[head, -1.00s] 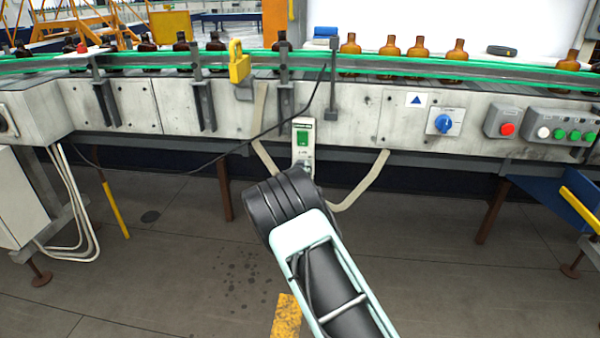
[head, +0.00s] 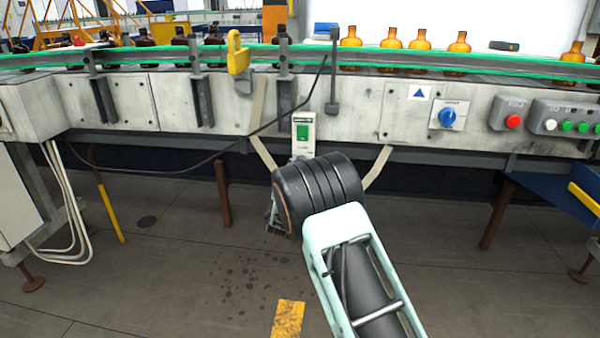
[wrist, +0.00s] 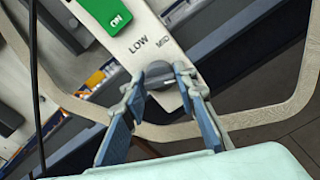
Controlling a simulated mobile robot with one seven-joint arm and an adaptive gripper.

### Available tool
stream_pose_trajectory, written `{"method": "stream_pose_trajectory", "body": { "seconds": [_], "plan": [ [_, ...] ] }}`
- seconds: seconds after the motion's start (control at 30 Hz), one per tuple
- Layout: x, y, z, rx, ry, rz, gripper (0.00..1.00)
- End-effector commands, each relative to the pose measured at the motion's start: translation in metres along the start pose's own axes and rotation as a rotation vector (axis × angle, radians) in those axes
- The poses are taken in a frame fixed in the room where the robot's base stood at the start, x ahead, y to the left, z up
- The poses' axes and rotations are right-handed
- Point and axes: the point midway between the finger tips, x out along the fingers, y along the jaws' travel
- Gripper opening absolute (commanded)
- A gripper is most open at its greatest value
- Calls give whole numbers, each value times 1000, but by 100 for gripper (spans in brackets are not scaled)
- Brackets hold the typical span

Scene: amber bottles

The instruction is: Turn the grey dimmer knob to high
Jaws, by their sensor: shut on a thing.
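The grey dimmer knob (wrist: 160,74) sits low on a pale control panel (wrist: 143,38), below a green ON switch (wrist: 108,12).
A blue rotary knob (head: 447,117), a red button (head: 514,121) and several green buttons sit further right. A pale curved bar (wrist: 255,112) passes close by the gripper. Amber bottles (head: 391,39) stand on the conveyor.

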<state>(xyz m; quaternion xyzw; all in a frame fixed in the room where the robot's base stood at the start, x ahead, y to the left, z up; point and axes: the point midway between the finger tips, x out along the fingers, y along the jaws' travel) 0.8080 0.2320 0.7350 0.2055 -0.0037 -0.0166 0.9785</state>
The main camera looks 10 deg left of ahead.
Motion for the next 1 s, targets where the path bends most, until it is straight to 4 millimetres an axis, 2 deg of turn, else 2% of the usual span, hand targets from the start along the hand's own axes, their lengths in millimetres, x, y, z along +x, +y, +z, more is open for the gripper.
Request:
{"method": "stream_pose_trajectory", "body": {
  "seconds": [0.3,0.8,0.83,1.0],
  "plan": [
    [0,-1,-1,108,0,0,2],
    [0,0,0,127,1,-1,2],
    [0,0,0,127,0,-1,27],
    [0,0,0,126,0,-1,44]
  ]
}}
